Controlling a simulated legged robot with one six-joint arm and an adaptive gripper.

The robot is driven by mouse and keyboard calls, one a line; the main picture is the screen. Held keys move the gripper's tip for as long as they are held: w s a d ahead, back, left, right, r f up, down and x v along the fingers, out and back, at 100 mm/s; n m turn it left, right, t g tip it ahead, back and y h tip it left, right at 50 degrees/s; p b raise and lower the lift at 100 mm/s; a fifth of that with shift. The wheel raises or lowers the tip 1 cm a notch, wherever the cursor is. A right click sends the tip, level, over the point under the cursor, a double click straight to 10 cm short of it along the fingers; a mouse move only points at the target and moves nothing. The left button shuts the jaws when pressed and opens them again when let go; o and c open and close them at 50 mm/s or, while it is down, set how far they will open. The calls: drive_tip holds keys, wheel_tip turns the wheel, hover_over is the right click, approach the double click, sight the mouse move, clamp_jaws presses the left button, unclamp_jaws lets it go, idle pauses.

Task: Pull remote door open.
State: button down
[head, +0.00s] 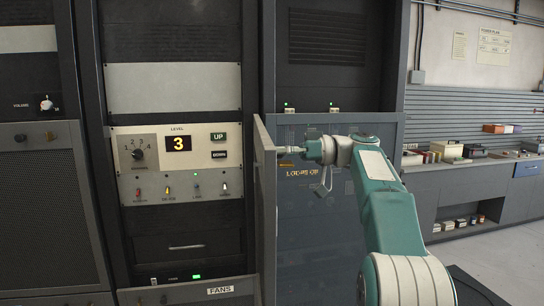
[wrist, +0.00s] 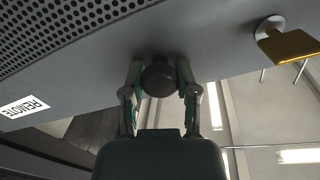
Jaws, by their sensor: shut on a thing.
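The remote door (head: 265,215) stands swung out from the rack, seen nearly edge-on in the head view. In the wrist view its grey panel (wrist: 215,45) carries a white REMOTE label (wrist: 24,107) and a perforated section. My gripper (head: 287,150) reaches the door from the right in the head view. In the wrist view my gripper (wrist: 160,85) has its two fingers closed around a round dark knob (wrist: 158,74) on the door. The door's other face and its hinge are hidden in the wrist view.
A brass-coloured latch or lock piece (wrist: 288,45) sits beside the knob in the wrist view. Left of the door is a rack with a LEVEL panel (head: 180,162) and a lower FANS panel (head: 190,292). A workbench (head: 470,165) with boxes stands right, beyond open floor.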

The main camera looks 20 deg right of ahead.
drive_tip(key=shift+s+d+f+n+g, duration=0.1)
drive_tip(key=shift+d+n+g, duration=0.2)
drive_tip(key=shift+d, duration=0.65)
drive_tip(key=shift+s+d+f+n+g, duration=0.15)
drive_tip(key=shift+d+g, duration=0.3)
drive_tip(key=shift+d, duration=0.5)
drive_tip(key=shift+d+f+n+g, duration=0.1)
drive_tip(key=shift+d+n+g, duration=0.2)
drive_tip(key=shift+d, duration=0.65)
drive_tip(key=shift+c, duration=1.8)
unclamp_jaws()
drive_tip(key=shift+f, duration=0.1)
drive_tip(key=shift+r, duration=0.2)
